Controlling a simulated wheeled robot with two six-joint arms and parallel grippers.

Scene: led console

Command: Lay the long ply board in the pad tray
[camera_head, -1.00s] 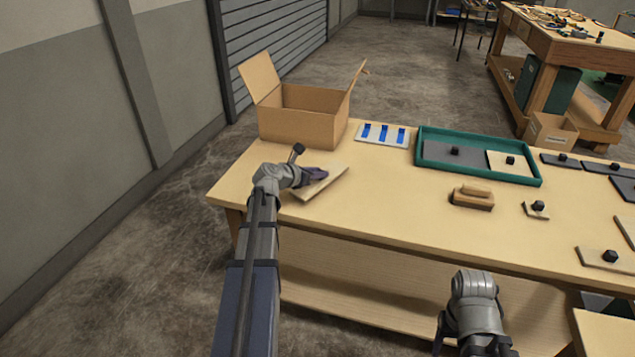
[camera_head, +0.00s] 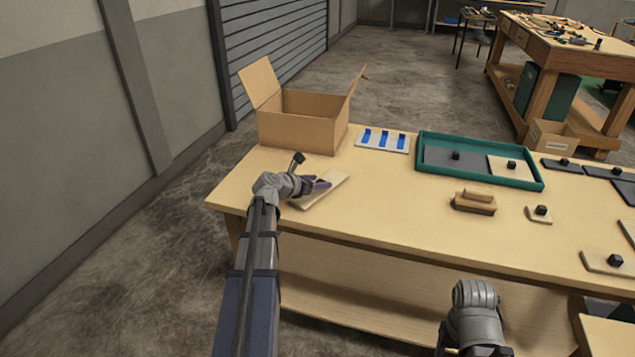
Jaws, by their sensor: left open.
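A pale ply board (camera_head: 333,188) lies at a slant near the left front edge of the bench. No knob shows on its visible part. My left gripper (camera_head: 320,185) is open at this board and hides part of it; I cannot tell whether they touch. The green tray (camera_head: 424,180) stands at the back middle of the bench.
An open cardboard box (camera_head: 295,130) stands behind the left gripper. A white plate with blue strips (camera_head: 383,141) lies left of the tray. A wooden block with a handle (camera_head: 474,205) and knobbed ply pieces (camera_head: 539,214) (camera_head: 605,263) lie to the right. The front middle is clear.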

